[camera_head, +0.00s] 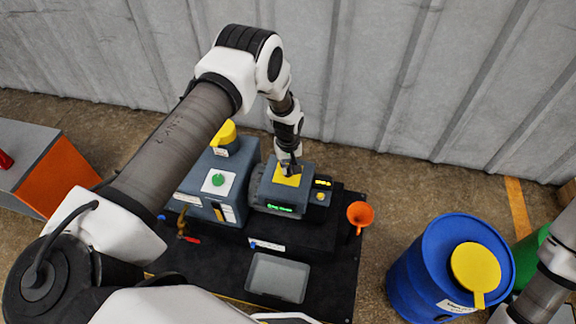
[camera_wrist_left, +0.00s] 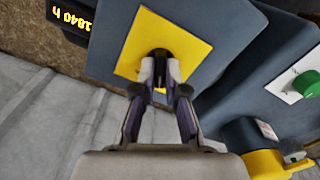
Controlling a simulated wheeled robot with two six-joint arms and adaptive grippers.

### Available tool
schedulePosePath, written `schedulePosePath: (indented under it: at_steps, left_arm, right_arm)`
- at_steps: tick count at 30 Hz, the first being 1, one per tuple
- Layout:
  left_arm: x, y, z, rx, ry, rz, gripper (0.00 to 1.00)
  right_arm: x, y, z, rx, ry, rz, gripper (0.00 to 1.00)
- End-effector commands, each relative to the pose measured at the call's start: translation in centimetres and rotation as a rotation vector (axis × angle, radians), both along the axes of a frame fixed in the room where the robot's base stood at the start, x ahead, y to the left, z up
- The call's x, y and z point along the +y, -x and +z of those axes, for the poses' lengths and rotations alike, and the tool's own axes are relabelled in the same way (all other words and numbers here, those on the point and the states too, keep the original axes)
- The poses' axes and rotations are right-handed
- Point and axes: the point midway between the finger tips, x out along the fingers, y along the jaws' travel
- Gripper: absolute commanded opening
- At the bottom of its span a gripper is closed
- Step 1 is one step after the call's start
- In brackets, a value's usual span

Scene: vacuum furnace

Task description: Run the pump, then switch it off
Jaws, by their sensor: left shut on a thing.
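The pump unit (camera_head: 266,196) is a blue-grey box on a black base, with a yellow plate (camera_head: 282,181) on its top. The wrist view also shows this yellow plate (camera_wrist_left: 197,50), with a dark knob (camera_wrist_left: 159,55) in its middle. My left gripper (camera_head: 289,170) reaches down onto the plate. In the wrist view its fingers (camera_wrist_left: 160,76) are shut on the knob, which they largely hide; I cannot tell how it is turned. A green-lit display (camera_head: 280,208) glows on the pump's front. My right gripper is out of view.
A larger blue-grey box with a green knob (camera_head: 217,180) and a yellow cap (camera_head: 223,133) stands left of the pump. A grey tray (camera_head: 277,277), an orange funnel (camera_head: 360,215) and a blue drum (camera_head: 425,270) are nearby. A corrugated wall stands behind.

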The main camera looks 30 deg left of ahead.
Motion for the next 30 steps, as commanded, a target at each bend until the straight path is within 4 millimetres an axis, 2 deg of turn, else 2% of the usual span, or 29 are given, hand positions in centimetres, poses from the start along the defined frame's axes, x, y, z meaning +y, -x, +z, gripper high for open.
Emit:
schedulePosePath:
  at_steps: [7,20,21,23,30]
  left_arm:
    - [-0.05,0.15,-0.07,0.004,0.0,0.071,0.0]
    - [-0.05,0.15,-0.09,0.005,0.0,0.085,0.0]
    - [-0.05,0.15,-0.09,0.005,0.0,0.085,0.15]
    - [-0.05,0.15,-0.09,0.004,0.0,0.084,0.36]
    - [-0.03,0.07,-0.04,0.002,0.001,0.083,0.36]
  right_arm:
    - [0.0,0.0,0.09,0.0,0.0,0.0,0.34]
    - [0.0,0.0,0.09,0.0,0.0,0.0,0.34]
    - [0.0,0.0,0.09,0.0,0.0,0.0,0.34]
    - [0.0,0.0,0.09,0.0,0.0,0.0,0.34]
    - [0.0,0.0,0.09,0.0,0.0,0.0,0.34]
